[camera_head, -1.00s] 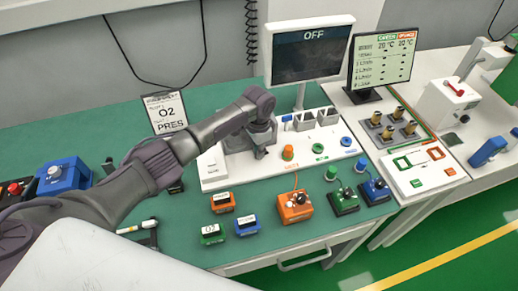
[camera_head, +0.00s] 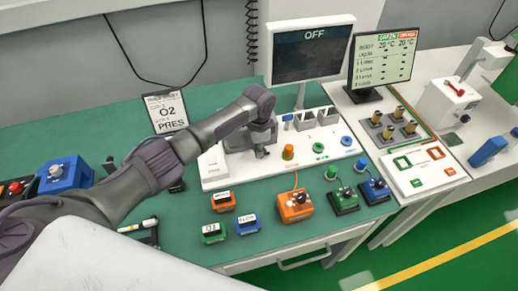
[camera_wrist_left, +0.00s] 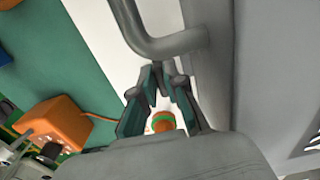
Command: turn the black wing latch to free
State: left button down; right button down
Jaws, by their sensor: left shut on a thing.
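My left gripper (camera_head: 262,152) is at the grey housing (camera_head: 238,141) on the white panel, below the dark monitor. In the left wrist view my left gripper (camera_wrist_left: 160,82) has its two fingers drawn together at the tips, close under a bent grey bar (camera_wrist_left: 165,45). The fingers are closed on a small dark part that I take for the black wing latch. It is almost wholly hidden between the fingertips, so its angle cannot be told. My right gripper is not in view.
An orange knob (camera_head: 288,152) stands on the panel close right of the gripper. Orange (camera_head: 295,207), green (camera_head: 343,202) and blue (camera_head: 374,191) boxes stand in front. A sign (camera_head: 165,112) and a monitor reading OFF (camera_head: 312,53) stand behind. The green worktop (camera_head: 95,130) is clear at back left.

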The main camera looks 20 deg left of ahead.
pick_arm(q)
jog(key=c, duration=1.2)
grip_release()
notch_tip(320, 180, up, 12)
